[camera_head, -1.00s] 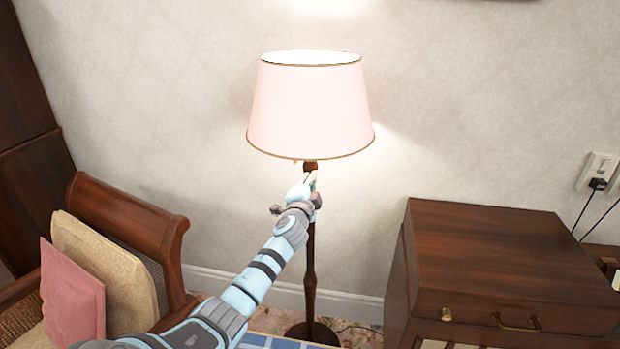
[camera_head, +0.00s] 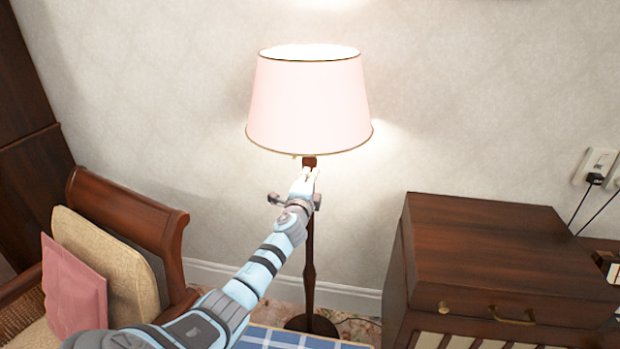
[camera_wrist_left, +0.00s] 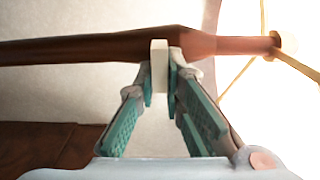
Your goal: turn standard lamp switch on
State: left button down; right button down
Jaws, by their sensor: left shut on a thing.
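The standard lamp has a pale pink shade (camera_head: 309,105) on a dark wooden pole (camera_head: 309,250) and stands upright by the wall. It is lit: the shade's inside is bright and light falls on the wall. In the left wrist view the pole (camera_wrist_left: 80,48) runs across the top, with the glowing shade at right. My left gripper (camera_head: 309,175) is at the pole just below the shade. In the wrist view its teal-padded fingers (camera_wrist_left: 161,85) are shut on the small cream switch (camera_wrist_left: 159,65) at the pole. My right gripper is not in view.
A wooden armchair (camera_head: 140,215) with beige and pink cushions stands at left. A dark wooden cabinet (camera_head: 500,250) stands at right, below a wall socket (camera_head: 598,165) with a plug and cords. A blue checked surface (camera_head: 275,338) is at the bottom.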

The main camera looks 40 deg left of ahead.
pick_arm(q)
jog(key=c, duration=1.7)
grip_release()
jog(key=v, duration=1.2)
